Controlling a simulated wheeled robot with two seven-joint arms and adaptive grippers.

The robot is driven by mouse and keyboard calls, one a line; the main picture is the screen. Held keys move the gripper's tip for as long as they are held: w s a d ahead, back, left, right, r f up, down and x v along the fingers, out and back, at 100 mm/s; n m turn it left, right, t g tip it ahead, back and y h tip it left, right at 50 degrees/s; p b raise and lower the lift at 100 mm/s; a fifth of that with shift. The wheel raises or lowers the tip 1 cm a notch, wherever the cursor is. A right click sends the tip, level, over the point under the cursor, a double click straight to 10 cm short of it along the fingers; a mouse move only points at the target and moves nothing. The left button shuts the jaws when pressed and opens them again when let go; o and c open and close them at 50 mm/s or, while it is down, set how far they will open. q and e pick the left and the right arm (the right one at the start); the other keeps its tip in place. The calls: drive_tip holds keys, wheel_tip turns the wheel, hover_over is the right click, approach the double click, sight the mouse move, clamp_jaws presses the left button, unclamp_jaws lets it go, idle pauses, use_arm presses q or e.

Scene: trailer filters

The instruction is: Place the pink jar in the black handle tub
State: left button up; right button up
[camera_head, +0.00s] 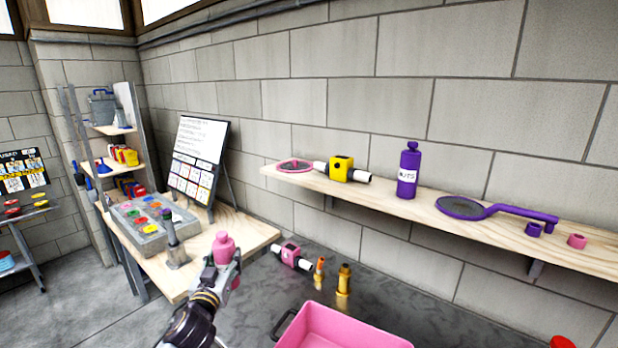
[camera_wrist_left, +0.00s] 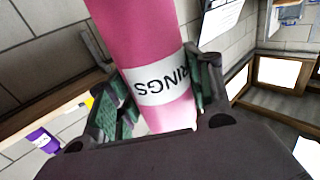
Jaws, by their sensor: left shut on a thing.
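The pink jar (camera_head: 223,246) is upright in my left gripper (camera_head: 222,270), above the gap between the wooden table and the dark work surface. In the left wrist view the pink jar (camera_wrist_left: 140,40) fills the space between the green finger pads of the left gripper (camera_wrist_left: 165,100), and its white label reads "RINGS", upside down. The black handle tub is a pink tub (camera_head: 350,325) with a black handle (camera_head: 284,324) on its left side. It stands at the bottom of the head view, right of the gripper, its near part cut off. My right gripper is out of view.
A pink-and-white fitting (camera_head: 291,256) and brass fittings (camera_head: 343,280) stand behind the tub. A button panel (camera_head: 150,222) sits on the left table.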

use_arm(q)
drive_tip(key=s+f, duration=0.7)
drive_tip(key=f, duration=0.3)
drive_tip(key=s+d+f, duration=0.1)
drive_tip(key=s+f, duration=0.7)
drive_tip(key=f, duration=0.2)
drive_tip(key=shift+d, duration=0.15)
idle(0.5)
